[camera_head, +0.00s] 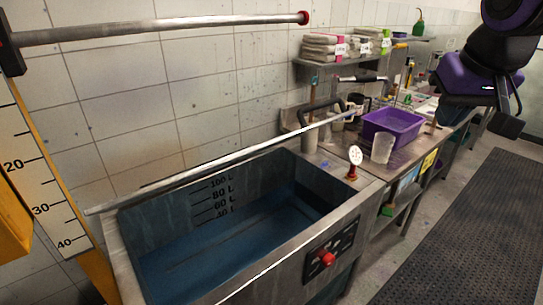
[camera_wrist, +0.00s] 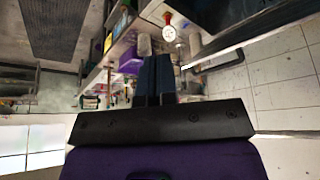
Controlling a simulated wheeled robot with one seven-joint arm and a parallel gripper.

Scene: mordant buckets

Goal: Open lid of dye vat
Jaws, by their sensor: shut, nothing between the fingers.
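The dye vat (camera_head: 300,225) is a grey metal tank at the lower middle of the head view. Its blue inside and litre marks show through the open top. A long thin pale edge (camera_head: 220,162), apparently the lid seen nearly edge-on, slants above the tank's back, with a dark handle (camera_head: 322,113) near its right end. The lid looks raised, but its exact angle is hard to tell. My gripper (camera_head: 507,124) is at the upper right, well away from vat and lid. In the wrist view my gripper (camera_wrist: 155,62) has its fingers together, shut and empty.
A bench right of the vat holds a purple tub (camera_head: 392,126) and a clear beaker (camera_head: 382,148). A round white gauge (camera_head: 355,155) stands at the vat's right corner. A metal bar (camera_head: 160,29) crosses the upper left. The dark floor mat (camera_head: 465,225) is clear.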

